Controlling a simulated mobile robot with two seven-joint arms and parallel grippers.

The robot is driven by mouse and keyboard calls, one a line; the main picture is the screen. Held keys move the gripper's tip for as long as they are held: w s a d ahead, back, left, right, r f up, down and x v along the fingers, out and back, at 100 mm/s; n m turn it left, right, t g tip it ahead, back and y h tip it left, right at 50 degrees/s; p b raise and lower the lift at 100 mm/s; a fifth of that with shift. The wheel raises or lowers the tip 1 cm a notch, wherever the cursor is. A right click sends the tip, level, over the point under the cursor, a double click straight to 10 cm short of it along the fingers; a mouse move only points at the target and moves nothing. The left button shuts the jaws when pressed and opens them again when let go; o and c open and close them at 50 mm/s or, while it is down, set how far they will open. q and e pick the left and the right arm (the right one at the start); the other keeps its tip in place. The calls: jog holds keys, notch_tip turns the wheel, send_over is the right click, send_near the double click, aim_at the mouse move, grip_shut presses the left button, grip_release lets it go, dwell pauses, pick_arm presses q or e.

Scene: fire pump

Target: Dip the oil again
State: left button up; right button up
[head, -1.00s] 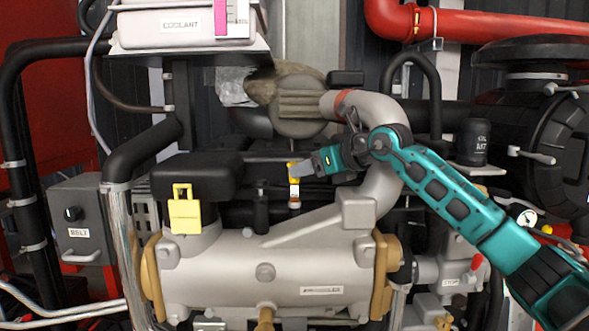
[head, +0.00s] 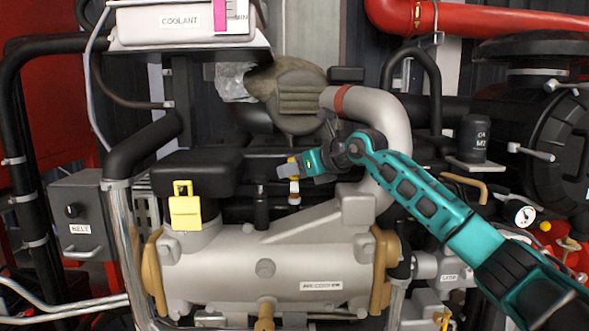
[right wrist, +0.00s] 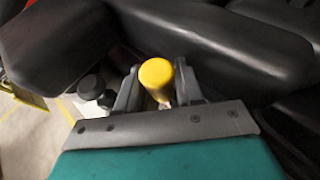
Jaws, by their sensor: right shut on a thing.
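The oil dipstick has a yellow round-topped handle (head: 292,160) above the engine block, in the middle of the head view. Below it is a pale tube with a brown collar (head: 295,198). My right gripper (head: 290,170) is shut on the handle, coming from the right, and its fingers hide most of the handle. In the right wrist view the yellow handle (right wrist: 157,74) sits between the two fingers (right wrist: 158,90). The handle is above the tube; I cannot tell how deep the stick sits. My left gripper is not in view.
A black box-shaped cover (head: 197,174) with a yellow tag (head: 186,212) stands left of the dipstick. A grey pipe (head: 385,115) curves close to my right arm.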

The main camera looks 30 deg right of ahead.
aim_at(295, 187)
jog(key=shift+r, duration=0.1)
grip_shut()
notch_tip(295, 187, down, 5)
jog(key=b, duration=0.2)
jog(key=shift+r+b, duration=0.2)
jog(key=shift+b, duration=0.1)
jog(key=shift+r, duration=0.1)
jog(key=o, duration=0.6)
grip_release()
